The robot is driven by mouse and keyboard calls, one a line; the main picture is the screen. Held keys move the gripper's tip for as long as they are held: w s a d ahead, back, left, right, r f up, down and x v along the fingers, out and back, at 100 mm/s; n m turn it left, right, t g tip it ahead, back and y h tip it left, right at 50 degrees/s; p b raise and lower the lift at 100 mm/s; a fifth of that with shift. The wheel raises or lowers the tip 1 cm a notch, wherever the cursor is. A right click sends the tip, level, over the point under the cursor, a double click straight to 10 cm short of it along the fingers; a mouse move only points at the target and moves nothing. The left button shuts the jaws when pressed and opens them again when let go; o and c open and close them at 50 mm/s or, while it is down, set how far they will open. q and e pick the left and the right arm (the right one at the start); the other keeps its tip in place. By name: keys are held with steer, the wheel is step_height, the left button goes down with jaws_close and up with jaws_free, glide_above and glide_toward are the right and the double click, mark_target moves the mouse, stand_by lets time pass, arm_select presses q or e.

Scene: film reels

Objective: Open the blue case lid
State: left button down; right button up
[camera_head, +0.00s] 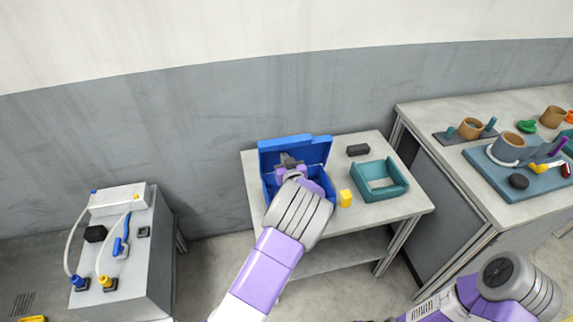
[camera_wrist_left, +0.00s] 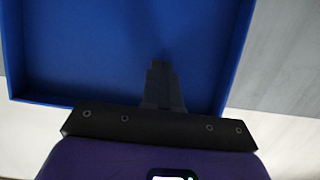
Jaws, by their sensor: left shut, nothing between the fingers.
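The blue case (camera_head: 268,186) stands on the small table, left of its middle. Its lid (camera_head: 295,148) is raised and stands upright at the back, leaning slightly rearward. My left gripper (camera_head: 287,160) is shut and empty, in front of the lid's inner side and above the case. In the left wrist view the lid's inner face (camera_wrist_left: 100,50) fills much of the picture, with the shut fingers (camera_wrist_left: 163,85) in front of it. I cannot tell whether the fingertips touch the lid. My arm hides most of the case's inside. My right gripper is not in view; only part of that arm shows.
A grey bench (camera_head: 150,255) with cables stands left. A larger table (camera_head: 428,118) with cups stands right.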

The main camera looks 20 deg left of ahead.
arm_select(q)
steer(key=shift+w, duration=0.1)
steer(key=shift+b+x, duration=0.45)
steer(key=shift+x, duration=1.55)
steer(key=f+p+v, duration=0.1)
steer(key=f+v, duration=0.1)
steer(key=v, duration=1)
steer(key=shift+s+d, duration=0.3)
steer(key=shift+s, duration=0.3)
steer(key=shift+f, duration=0.25)
